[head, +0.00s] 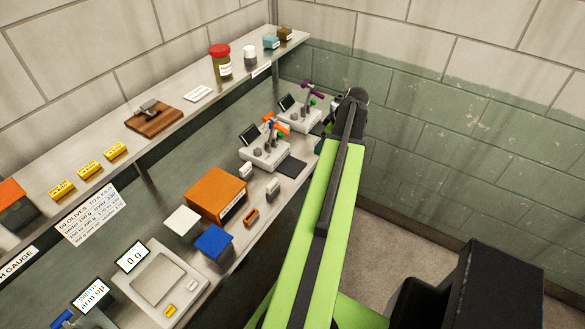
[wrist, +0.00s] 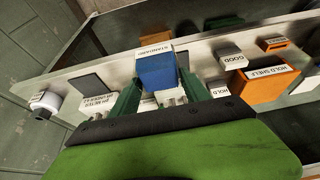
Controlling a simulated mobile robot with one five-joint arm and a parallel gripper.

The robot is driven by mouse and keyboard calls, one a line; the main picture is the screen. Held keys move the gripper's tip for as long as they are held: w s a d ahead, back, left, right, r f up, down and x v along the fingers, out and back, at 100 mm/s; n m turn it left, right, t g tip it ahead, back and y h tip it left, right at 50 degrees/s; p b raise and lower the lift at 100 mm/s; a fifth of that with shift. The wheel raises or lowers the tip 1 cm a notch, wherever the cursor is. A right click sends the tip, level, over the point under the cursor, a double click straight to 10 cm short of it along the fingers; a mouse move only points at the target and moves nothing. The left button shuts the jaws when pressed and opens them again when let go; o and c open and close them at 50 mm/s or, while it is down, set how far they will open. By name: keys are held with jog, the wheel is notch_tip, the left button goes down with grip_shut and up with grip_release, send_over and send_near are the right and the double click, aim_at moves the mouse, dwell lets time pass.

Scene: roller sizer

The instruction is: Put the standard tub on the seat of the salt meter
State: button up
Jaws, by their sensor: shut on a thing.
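My gripper (wrist: 160,92) shows in the wrist view with green fingers on both sides of a blue tub (wrist: 156,68) labelled STANDARD, and it is shut on that tub. In the head view the end of my arm is at the far end of the bench, and the tub is hidden there. Two white meters stand close by: one with an orange part (head: 264,153) and one with a purple part (head: 299,116). I cannot read which one is the salt meter, and its seat is not clear.
A label reading pH METER (wrist: 97,101) is left of my gripper. An orange box (head: 213,192), a blue block (head: 213,242) and a scale (head: 163,282) stand nearer on the bench. The upper shelf holds a red-lidded jar (head: 220,63). The wall is close on the right.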

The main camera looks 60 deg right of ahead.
jog(key=w+f+b, duration=0.2)
jog(key=w, duration=0.1)
jog(key=w+a+f+b, duration=0.1)
jog(key=w+f+b, duration=0.1)
jog(key=w, duration=0.2)
jog(key=w+a+f+b, duration=0.1)
jog(key=w+f+b, duration=0.2)
jog(key=shift+w+a, duration=0.3)
jog(key=shift+w, duration=0.35)
notch_tip(320, 180, down, 4)
jog(key=b, duration=0.4)
jog(key=shift+f, duration=0.25)
jog(key=shift+r, duration=0.25)
jog(key=shift+f, duration=0.2)
jog(key=o, duration=1.6)
jog(key=shift+o, duration=0.2)
jog(key=shift+r, duration=0.1)
